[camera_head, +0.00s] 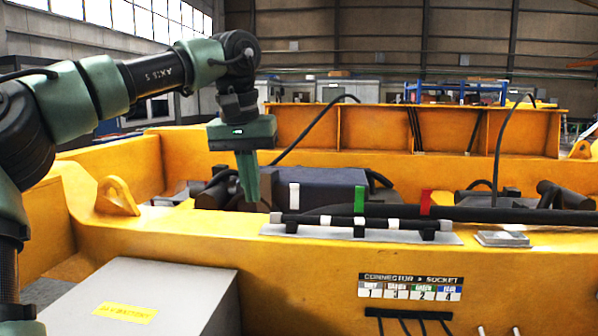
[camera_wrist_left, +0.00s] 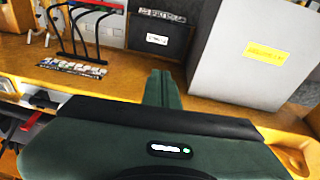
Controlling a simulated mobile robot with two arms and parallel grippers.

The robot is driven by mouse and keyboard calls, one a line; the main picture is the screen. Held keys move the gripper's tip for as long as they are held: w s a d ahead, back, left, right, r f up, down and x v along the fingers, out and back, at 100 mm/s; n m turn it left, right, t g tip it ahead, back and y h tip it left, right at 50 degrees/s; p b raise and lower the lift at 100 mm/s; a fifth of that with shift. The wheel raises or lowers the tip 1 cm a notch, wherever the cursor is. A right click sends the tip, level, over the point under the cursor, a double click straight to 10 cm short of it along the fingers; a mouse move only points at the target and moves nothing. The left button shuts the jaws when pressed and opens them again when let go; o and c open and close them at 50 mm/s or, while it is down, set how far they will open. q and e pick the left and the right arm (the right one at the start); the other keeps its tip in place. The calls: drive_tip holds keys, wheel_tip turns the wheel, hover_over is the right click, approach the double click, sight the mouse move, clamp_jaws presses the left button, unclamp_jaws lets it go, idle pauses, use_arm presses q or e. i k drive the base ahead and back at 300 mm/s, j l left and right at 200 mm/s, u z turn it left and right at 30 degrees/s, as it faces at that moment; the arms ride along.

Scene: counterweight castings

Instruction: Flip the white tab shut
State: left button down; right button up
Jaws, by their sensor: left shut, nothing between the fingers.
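My right gripper is not in view.
The yellow casting (camera_head: 300,262) carries a connector-socket label (camera_head: 411,287) on its front. A grey box (camera_head: 165,295) with a yellow label stands at front left. A dark block (camera_head: 320,188) and cables lie behind the tabs. A lifting lug (camera_head: 118,196) rises at left.

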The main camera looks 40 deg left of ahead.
sight(294, 188)
drive_tip(key=i+j, duration=1)
drive_tip(key=i, duration=0.2)
